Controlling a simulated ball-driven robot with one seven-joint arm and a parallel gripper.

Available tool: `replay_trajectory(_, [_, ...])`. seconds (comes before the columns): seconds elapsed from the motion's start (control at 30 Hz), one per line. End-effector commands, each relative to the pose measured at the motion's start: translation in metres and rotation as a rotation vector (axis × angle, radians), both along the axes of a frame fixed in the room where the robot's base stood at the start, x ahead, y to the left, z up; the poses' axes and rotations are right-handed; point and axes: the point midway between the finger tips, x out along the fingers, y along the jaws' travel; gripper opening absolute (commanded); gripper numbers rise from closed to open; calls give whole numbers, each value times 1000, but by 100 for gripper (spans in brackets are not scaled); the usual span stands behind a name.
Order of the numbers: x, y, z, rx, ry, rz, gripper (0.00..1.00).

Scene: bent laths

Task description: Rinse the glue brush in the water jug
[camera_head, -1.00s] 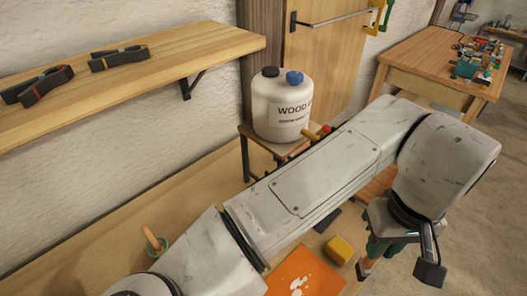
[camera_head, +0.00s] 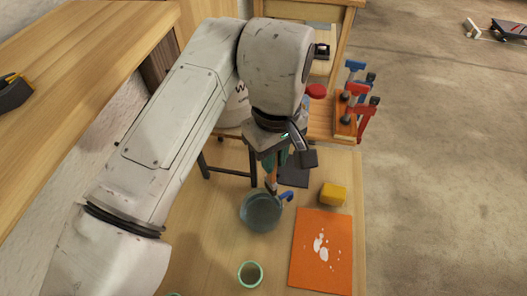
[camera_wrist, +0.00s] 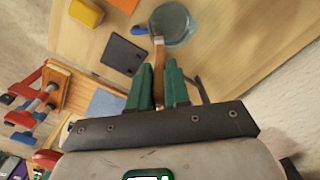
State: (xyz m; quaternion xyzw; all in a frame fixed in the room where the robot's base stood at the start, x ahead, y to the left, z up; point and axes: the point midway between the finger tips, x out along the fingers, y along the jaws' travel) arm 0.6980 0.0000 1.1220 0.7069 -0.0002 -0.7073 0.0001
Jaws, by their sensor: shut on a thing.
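The water jug (camera_head: 260,214) is a clear, bluish round vessel with a blue handle, standing on the workbench. In the wrist view the jug (camera_wrist: 178,28) is at the top centre. My gripper (camera_wrist: 158,88) has green fingers shut on the glue brush (camera_wrist: 158,50), a slim tan-brown stick. The brush points away from the fingers toward the jug and overlaps its near rim. In the head view my gripper (camera_head: 273,165) is at the jug's far side with the brush (camera_head: 270,183) below it. I cannot tell whether the brush tip is inside the jug or above it.
An orange mat (camera_head: 321,262) with white splotches, a yellow block (camera_head: 333,194) and a dark flat plate (camera_head: 294,174) lie right of the jug. A green-rimmed cup (camera_head: 250,274) stands nearer. Red and blue clamps (camera_head: 358,100) stand beyond the bench. A shelf (camera_head: 95,55) runs along the left.

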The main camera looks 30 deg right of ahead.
Motion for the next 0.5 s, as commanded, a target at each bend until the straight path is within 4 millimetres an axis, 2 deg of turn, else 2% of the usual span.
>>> replay_trajectory(0.5, [0,0,-41,2,1,0,0])
